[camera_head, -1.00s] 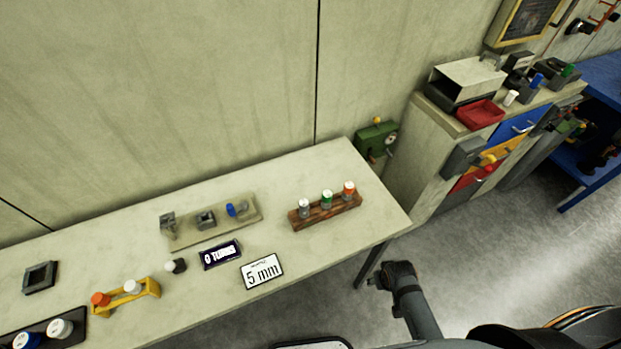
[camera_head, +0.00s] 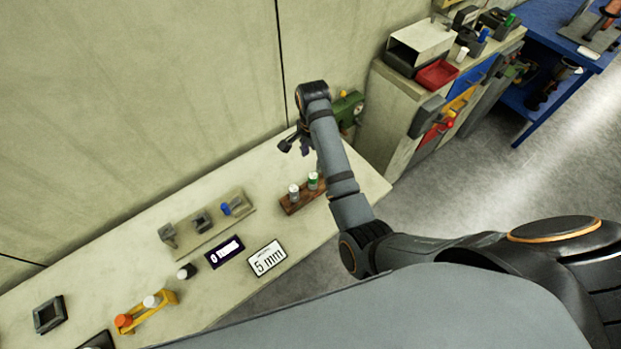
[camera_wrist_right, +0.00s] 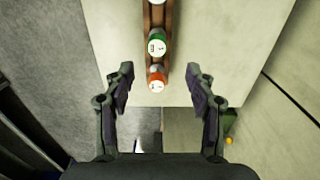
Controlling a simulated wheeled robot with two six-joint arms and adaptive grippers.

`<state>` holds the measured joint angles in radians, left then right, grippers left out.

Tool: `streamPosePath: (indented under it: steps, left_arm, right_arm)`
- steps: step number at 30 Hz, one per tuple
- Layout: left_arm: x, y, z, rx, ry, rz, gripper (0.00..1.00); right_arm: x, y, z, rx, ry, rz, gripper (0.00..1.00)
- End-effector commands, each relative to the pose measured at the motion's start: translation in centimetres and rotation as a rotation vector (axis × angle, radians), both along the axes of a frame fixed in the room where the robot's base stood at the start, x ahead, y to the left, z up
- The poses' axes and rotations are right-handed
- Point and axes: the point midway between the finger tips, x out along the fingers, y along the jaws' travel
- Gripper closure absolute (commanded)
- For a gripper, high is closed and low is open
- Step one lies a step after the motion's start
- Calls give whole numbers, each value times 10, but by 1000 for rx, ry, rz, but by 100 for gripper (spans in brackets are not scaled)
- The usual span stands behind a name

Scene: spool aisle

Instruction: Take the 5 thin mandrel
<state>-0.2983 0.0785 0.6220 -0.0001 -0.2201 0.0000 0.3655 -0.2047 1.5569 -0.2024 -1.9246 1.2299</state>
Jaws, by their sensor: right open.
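A wooden rack (camera_head: 291,209) on the bench holds small upright pieces with a white cap (camera_head: 294,188) and a green cap (camera_head: 313,177). My right arm hides its right end in the head view. The right wrist view shows the rack (camera_wrist_right: 147,17) with the green-capped piece (camera_wrist_right: 157,43) and an orange-capped piece (camera_wrist_right: 157,78) at its end. Cap markings are too small to read. My right gripper (camera_head: 295,144) is open above the bench's far right part. In the wrist view its fingers (camera_wrist_right: 158,72) stand either side of the orange cap, apart from it. My left gripper is out of view.
A white "5 mm" sign (camera_head: 268,258) and a dark sign (camera_head: 225,251) lie on the bench (camera_head: 330,225). A tan tray (camera_head: 180,247) with small parts and a yellow rack (camera_head: 168,298) are further left. A cabinet (camera_head: 390,120) stands beyond the bench's right end.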

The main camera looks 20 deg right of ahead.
Motion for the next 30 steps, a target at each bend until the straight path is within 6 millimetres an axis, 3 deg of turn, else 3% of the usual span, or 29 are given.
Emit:
streamPosePath:
  steps: [9, 17, 21, 24, 30]
  left_arm:
    - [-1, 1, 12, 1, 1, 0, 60]
    - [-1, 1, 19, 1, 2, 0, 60]
    - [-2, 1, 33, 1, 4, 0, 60]
    - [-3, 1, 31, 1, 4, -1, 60]
    - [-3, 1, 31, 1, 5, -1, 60]
  right_arm:
    - [-1, -1, -46, -2, 2, 4, 44]
    - [-2, 0, -59, -2, 2, 4, 44]
    - [-6, 2, -82, -3, 4, 4, 44]
    - [-4, 1, -99, -3, 1, 4, 44]
    - [-4, 2, -106, -1, -3, 3, 44]
